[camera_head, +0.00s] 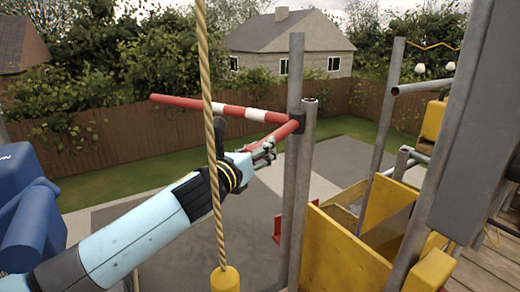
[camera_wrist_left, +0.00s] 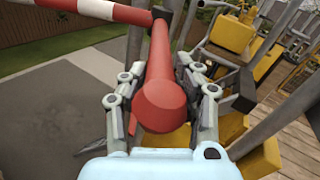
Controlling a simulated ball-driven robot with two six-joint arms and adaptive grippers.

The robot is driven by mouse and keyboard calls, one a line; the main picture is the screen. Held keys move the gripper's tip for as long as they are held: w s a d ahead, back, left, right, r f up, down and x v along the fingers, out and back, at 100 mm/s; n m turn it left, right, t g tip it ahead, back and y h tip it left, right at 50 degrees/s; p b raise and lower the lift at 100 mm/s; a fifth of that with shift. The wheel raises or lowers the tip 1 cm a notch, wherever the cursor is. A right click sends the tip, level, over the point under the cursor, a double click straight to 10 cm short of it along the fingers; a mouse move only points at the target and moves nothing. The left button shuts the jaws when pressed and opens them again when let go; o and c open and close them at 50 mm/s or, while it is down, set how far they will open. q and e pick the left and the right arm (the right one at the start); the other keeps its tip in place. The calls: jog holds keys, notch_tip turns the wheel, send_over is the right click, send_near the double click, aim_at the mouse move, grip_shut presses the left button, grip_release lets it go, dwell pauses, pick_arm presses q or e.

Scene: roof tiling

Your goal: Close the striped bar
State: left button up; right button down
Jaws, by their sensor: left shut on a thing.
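The striped bar (camera_head: 225,109) is red and white. In the head view it reaches out to the left from a dark bracket (camera_head: 295,122) on an upright grey post, over the paved ground. A short red arm of it (camera_head: 283,132) angles from the bracket towards my left gripper (camera_head: 264,153). My left gripper is shut on this red arm. In the left wrist view the round red end (camera_wrist_left: 165,105) lies between the two fingers (camera_wrist_left: 160,75), and the striped length (camera_wrist_left: 95,9) crosses the top left. My right gripper is not seen.
A rope (camera_head: 213,120) with a yellow weight (camera_head: 225,279) hangs in front of my left arm. Grey scaffold poles (camera_head: 296,200) and a yellow open box (camera_head: 335,243) stand right of the gripper. A blue object (camera_head: 30,215) is at the left edge.

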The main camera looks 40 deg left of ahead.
pick_arm(q)
grip_shut()
jog(key=d+y, duration=0.1)
jog(key=d+n+y+b, duration=0.1)
jog(key=d, duration=0.1)
jog(key=shift+w+n+g+y, duration=0.2)
jog(key=shift+n+g+y, duration=0.1)
jog(key=o, duration=0.9)
grip_release()
notch_tip(320, 180, up, 10)
